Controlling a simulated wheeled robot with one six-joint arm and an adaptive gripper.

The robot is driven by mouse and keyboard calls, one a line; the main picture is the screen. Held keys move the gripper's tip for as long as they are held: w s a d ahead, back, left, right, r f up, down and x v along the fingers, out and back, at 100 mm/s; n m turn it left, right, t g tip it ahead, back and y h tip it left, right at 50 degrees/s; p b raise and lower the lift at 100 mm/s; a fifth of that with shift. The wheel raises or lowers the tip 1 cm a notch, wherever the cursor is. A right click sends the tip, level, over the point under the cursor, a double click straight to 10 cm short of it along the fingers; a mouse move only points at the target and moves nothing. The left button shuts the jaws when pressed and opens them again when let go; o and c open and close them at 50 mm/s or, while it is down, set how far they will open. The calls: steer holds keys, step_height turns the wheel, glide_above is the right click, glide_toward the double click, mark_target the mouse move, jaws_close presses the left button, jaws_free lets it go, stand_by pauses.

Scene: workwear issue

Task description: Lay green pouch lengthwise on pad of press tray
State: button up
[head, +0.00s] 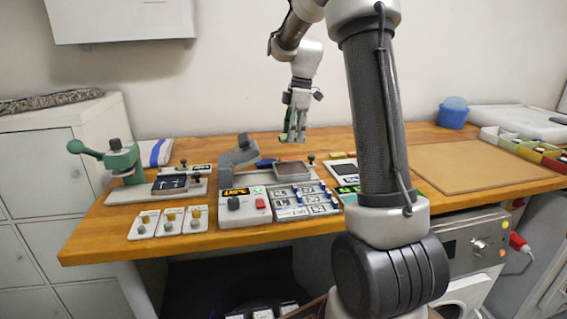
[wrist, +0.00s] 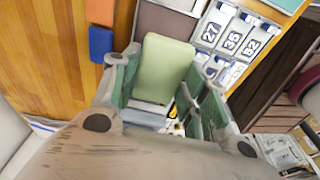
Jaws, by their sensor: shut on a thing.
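My gripper (head: 293,132) is shut on the green pouch (wrist: 162,70) and hangs above the table, over the back of the press. In the wrist view the pale green pouch sits between the two finger pads. In the head view only a thin green edge of it shows at the fingertips. The press (head: 240,208) has a grey raised arm, a red button and a small display. Its dark brown pad (head: 293,168) lies just below my gripper. The pad also shows in the wrist view (wrist: 165,20), beyond the pouch, which hides part of it.
A rack of numbered tiles (head: 305,200) adjoins the pad at the front. A blue object (wrist: 101,44) and an orange one (wrist: 100,10) lie beside the pad. A green hand press (head: 120,160) stands at left, with several small cards (head: 170,222) in front. A brown mat (head: 480,165) lies at right.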

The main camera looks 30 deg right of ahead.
mark_target(291, 169)
step_height(291, 169, down, 10)
steer(key=shift+w+r, duration=0.1)
steer(key=shift+w, duration=0.05)
stand_by(0.3)
steer(key=o, duration=1.1)
steer(key=r, duration=0.4)
steer(key=d+r, duration=0.1)
steer(key=r, duration=0.7)
steer(key=shift+s+d, duration=0.3)
steer(key=shift+s, duration=0.05)
steer(key=s+a+r+m+t, duration=0.1)
steer(key=s+a+r+m, duration=0.15)
steer(key=s, duration=0.45)
steer(key=s+a+r+m+t+h, duration=0.1)
steer(key=s+a+r+m, duration=0.2)
steer(key=s, duration=0.4)
steer(key=s+a+r+m, duration=0.1)
steer(key=s+a+m, duration=0.1)
steer(key=s+m, duration=0.3)
steer(key=s+f+m, duration=0.1)
steer(key=s, duration=0.2)
steer(key=s+a+f+m+t, duration=0.1)
steer(key=s+m, duration=0.1)
steer(key=s, duration=0.2)
steer(key=s+f+m+t, duration=0.1)
steer(key=s, duration=0.3)
steer(key=shift+s+a+f+h, duration=0.1)
steer(key=shift+a+f+h, duration=0.05)
steer(key=shift+f+h, duration=0.25)
